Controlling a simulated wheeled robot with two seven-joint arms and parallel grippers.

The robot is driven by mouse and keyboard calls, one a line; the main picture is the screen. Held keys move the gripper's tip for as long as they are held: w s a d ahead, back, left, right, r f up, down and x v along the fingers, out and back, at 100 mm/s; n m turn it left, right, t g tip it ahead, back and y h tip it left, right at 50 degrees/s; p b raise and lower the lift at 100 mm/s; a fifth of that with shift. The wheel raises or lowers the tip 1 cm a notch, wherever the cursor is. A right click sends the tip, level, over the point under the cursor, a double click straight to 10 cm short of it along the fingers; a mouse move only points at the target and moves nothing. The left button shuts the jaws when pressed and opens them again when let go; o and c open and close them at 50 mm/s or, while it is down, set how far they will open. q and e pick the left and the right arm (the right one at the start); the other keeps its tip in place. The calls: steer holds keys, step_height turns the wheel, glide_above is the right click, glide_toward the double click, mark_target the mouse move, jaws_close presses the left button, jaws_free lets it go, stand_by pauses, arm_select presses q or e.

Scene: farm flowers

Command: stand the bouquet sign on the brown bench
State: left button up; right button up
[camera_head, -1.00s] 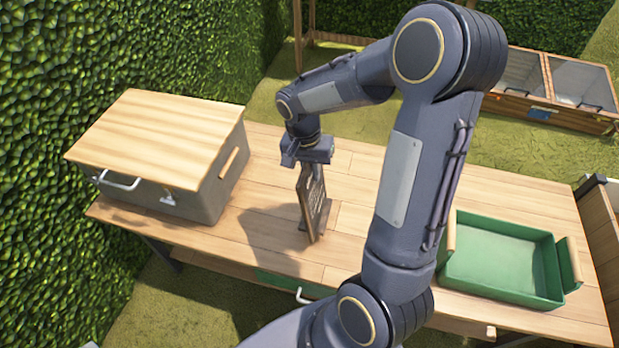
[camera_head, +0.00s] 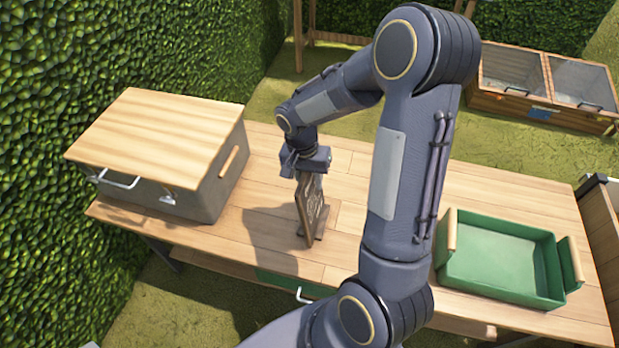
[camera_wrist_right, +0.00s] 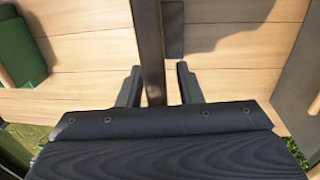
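The bouquet sign (camera_head: 311,212), a dark brown board with a pale design on its face, stands nearly upright on the wooden bench (camera_head: 380,262), left of its middle. My right gripper (camera_head: 310,172) is above it, pointing down at its top edge. In the right wrist view the sign (camera_wrist_right: 152,50) shows edge-on between the two fingers (camera_wrist_right: 160,84). The fingers are apart, with a visible gap on the right side; whether the left finger touches the sign is unclear. A dark foot (camera_wrist_right: 173,30) shows beside the board. My left gripper is not in view.
A grey box with a wooden lid (camera_head: 155,140) stands at the bench's left end. A green tray with wooden handles (camera_head: 500,262) is at the right. Bare bench lies around the sign. A hedge (camera_head: 60,200) borders the left, and cold frames (camera_head: 545,85) stand behind.

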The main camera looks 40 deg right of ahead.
steer(key=shift+r, duration=0.1)
step_height(320, 180, up, 12)
steer(key=w, duration=0.1)
steer(key=s+a+r+n+t+y, duration=0.2)
steer(key=s+a+n+t, duration=0.1)
steer(key=s, duration=0.5)
steer(key=s+a+r+n+t+y, duration=0.2)
steer(key=s+a+n+t, duration=0.1)
steer(key=s+a+n, duration=0.2)
steer(key=s+a+p, duration=0.1)
steer(key=s+a, duration=0.1)
steer(key=s, duration=0.2)
steer(key=shift+a+n+t+y, duration=0.3)
steer(key=shift+t, duration=0.1)
steer(key=shift+d, duration=0.1)
